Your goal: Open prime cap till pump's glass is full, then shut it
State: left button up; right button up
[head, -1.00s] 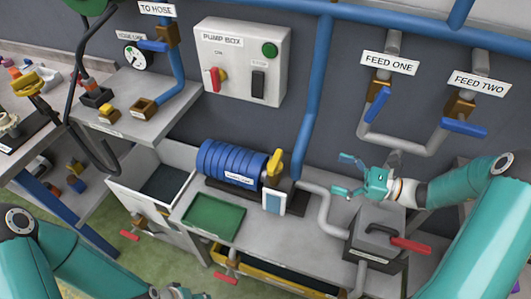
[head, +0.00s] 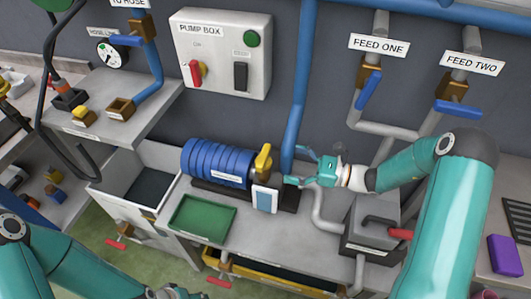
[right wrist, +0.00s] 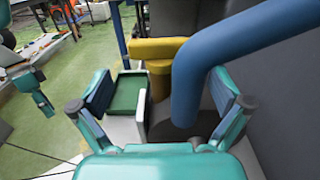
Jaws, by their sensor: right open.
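The pump has a ribbed blue body (head: 214,163) on the bench. Its yellow prime cap (head: 263,158) stands upright at the right end and also shows in the right wrist view (right wrist: 155,48). The sight glass (head: 264,200) is a small blue panel with pale edges below the cap; its level is too small to read. My right gripper (head: 298,166) is open and empty, just right of the cap and apart from it. In the right wrist view its fingers (right wrist: 160,98) are spread, with the blue pipe between them in the picture. My left gripper (head: 172,292) is mostly cut off at the bottom edge.
A blue vertical pipe (head: 299,90) stands close behind the right gripper. A green tray (head: 203,217) lies in front of the pump. The pump box (head: 222,50) and blue-handled feed valves (head: 368,91) are on the wall.

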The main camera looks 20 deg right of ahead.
aim_at(267, 157)
jog(key=p+x, duration=0.1)
jog(key=x, duration=0.7)
jog(key=shift+w, duration=0.1)
